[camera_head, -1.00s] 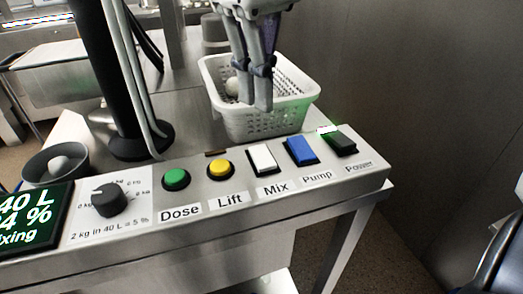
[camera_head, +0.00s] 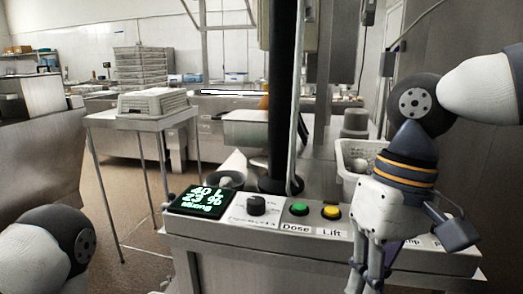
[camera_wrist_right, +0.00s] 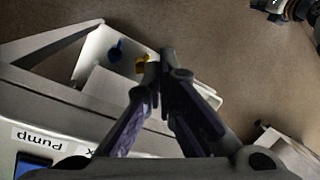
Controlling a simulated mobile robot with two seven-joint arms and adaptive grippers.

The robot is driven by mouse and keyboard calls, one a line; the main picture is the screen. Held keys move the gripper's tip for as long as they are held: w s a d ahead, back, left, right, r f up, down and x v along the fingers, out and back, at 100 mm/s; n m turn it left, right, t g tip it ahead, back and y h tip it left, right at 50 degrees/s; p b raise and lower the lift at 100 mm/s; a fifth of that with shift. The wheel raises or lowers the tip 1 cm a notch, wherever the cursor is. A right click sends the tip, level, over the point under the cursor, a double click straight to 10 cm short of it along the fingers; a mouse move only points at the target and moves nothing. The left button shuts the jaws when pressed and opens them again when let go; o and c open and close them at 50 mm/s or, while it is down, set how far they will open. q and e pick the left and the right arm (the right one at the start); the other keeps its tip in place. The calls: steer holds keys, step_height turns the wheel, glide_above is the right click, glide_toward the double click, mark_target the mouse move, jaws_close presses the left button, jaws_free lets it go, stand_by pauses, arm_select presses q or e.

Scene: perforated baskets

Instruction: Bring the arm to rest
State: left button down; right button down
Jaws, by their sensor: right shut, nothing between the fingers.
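My right arm comes in from the right in the head view, and its gripper (camera_head: 369,283) hangs down in front of the control panel's (camera_head: 270,228) front edge. In the right wrist view the right gripper's (camera_wrist_right: 163,62) fingers are together with nothing between them.
A white perforated basket (camera_head: 347,182) stands behind the panel, partly hidden by my right arm. Green (camera_head: 299,209) and yellow (camera_head: 331,212) buttons are in the clear; others are covered. A display (camera_head: 203,200) reads mixing. A rack table (camera_head: 143,118) stands at left.

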steer(key=s+a+f+m+g+y, duration=0.1)
steer(key=s+a+f, duration=0.15)
steer(key=f, duration=0.75)
steer(key=s+a+f+m+g+y, duration=0.1)
steer(key=s+a+f, duration=0.15)
steer(key=f, duration=0.85)
steer(key=s+d+f+m+t+h, duration=0.2)
steer(key=s+d+f+h, duration=0.1)
steer(key=s+d+f, duration=1.1)
steer(key=shift+s+d+f+h, duration=0.2)
steer(key=shift+s+h, duration=0.2)
steer(key=shift+s, duration=0.3)
